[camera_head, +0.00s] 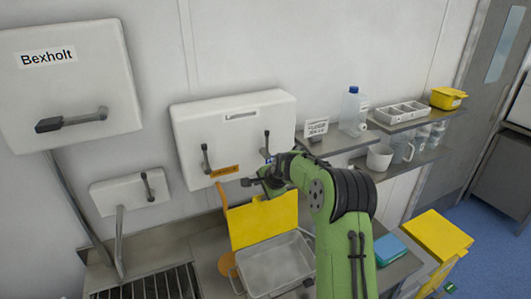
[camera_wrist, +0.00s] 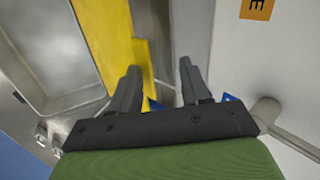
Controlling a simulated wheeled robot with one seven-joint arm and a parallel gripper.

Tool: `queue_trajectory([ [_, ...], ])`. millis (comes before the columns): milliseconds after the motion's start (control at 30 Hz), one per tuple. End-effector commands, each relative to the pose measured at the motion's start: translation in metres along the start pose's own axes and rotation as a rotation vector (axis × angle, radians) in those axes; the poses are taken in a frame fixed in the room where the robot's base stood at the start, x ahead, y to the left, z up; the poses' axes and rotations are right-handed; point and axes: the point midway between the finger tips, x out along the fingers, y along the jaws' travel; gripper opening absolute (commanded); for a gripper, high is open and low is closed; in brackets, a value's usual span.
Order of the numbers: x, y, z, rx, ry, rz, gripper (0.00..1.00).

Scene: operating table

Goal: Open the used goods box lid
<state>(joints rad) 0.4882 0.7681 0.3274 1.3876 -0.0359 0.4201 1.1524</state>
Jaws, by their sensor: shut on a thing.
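The used goods box (camera_head: 275,268) looks like a pale metal tray-like bin on the counter. Its yellow lid (camera_head: 262,220) stands steeply raised at the bin's back edge, against the wall side. My gripper (camera_head: 256,183) is at the top edge of this lid. The exact grip contact is partly hidden by the fingers.
A white wall cabinet (camera_head: 235,130) with dark handles is close behind my gripper. A shelf at right holds a bottle (camera_head: 350,108) and a white divided tray (camera_head: 402,112). A yellow box (camera_head: 440,236) stands at lower right. A blue-green packet (camera_head: 388,249) lies on the counter.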

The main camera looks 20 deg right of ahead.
Motion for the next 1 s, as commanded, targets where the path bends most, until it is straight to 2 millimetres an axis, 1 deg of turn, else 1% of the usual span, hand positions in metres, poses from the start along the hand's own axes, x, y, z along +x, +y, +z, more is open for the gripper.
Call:
queue_trajectory([
  [33,-0.009,-0.012,0.002,-0.007,0.000,-0.023,0.32],
  [567,-0.041,-0.028,-0.002,0.001,0.005,-0.010,0.32],
  [1000,-0.070,-0.045,-0.003,0.002,0.006,-0.006,0.32],
])
